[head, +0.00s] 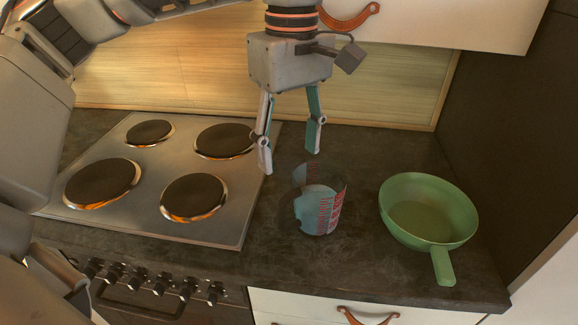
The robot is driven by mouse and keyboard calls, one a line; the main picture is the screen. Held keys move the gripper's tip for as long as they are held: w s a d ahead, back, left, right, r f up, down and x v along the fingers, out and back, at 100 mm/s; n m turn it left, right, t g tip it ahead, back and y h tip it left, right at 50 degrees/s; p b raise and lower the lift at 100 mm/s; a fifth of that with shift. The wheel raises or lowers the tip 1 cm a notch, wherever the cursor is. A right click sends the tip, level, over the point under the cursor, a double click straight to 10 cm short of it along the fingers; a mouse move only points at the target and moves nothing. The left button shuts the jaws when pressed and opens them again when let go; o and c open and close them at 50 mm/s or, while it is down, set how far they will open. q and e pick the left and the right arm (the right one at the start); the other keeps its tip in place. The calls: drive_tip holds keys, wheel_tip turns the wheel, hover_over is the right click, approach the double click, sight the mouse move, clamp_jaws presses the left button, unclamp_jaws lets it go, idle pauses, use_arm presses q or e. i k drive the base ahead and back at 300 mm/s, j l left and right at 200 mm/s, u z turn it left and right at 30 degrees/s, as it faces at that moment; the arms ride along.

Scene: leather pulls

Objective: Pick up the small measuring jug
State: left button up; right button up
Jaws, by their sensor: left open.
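The small measuring jug (322,210) stands on the dark countertop in the head view, right of the stove. It is clear with red markings on its side, and its inside looks pale blue. My left gripper (290,162) is above and slightly behind the jug, pointing down. Its two fingers are apart with nothing between them, and they appear clear of the jug. My right gripper is not in view.
A green pan (428,212) with its handle toward the front edge stands right of the jug. A stove top (170,165) with several round burners lies to the left. A white cabinet with a leather pull (350,17) hangs above. Dark counter is free around the jug.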

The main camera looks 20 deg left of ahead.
sight(319, 184)
drive_tip(key=k, duration=1)
